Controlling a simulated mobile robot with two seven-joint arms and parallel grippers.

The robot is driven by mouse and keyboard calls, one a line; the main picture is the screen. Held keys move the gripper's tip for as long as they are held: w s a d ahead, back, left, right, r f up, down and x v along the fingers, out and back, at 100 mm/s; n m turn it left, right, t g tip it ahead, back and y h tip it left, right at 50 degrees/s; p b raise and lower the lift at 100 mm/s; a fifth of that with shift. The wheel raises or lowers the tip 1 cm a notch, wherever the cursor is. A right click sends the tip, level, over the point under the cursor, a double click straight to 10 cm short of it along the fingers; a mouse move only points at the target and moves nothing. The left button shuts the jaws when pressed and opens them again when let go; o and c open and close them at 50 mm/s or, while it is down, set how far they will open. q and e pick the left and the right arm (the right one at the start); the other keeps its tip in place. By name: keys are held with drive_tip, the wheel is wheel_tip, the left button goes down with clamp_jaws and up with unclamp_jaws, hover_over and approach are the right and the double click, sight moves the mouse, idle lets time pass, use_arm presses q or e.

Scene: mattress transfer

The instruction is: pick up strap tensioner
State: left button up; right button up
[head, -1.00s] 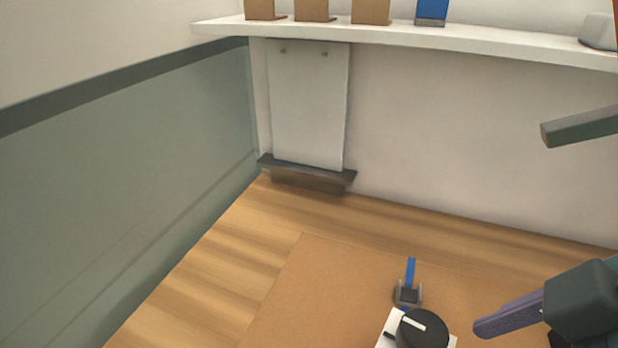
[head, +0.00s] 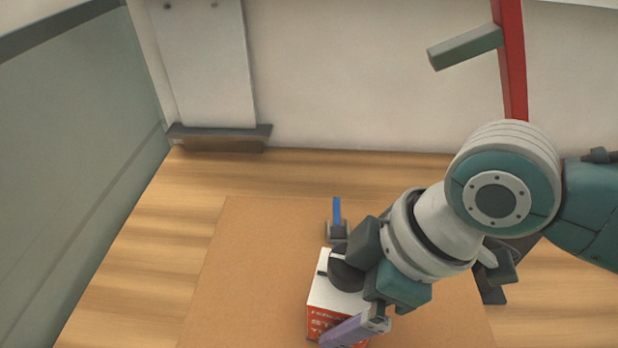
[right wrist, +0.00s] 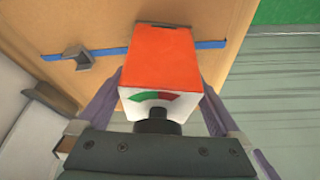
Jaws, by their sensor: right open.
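The strap tensioner, a red-and-white box with a black knob (head: 335,308), stands on the cardboard surface (head: 245,255). The right wrist view shows its orange-red side and a green-and-red gauge on its white face (right wrist: 160,75). My right gripper (head: 345,292) is at the box, with one purple finger in front of it. In the right wrist view the two fingers (right wrist: 158,100) are apart, one on each side of the box. Contact cannot be told. Part of the knob is hidden behind my gripper. My left gripper is not in view.
A blue strap (head: 337,211) with a grey buckle (head: 337,230) lies on the cardboard just behind the box. Wood planks (head: 150,230) surround the cardboard. A white panel (head: 208,70) stands on a dark ledge at the back wall. A red post (head: 511,60) rises at right.

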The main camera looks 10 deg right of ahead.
drive_tip(key=shift+c, duration=0.4)
drive_tip(key=shift+w+r, duration=0.1)
drive_tip(key=shift+r, duration=0.05)
clamp_jaws()
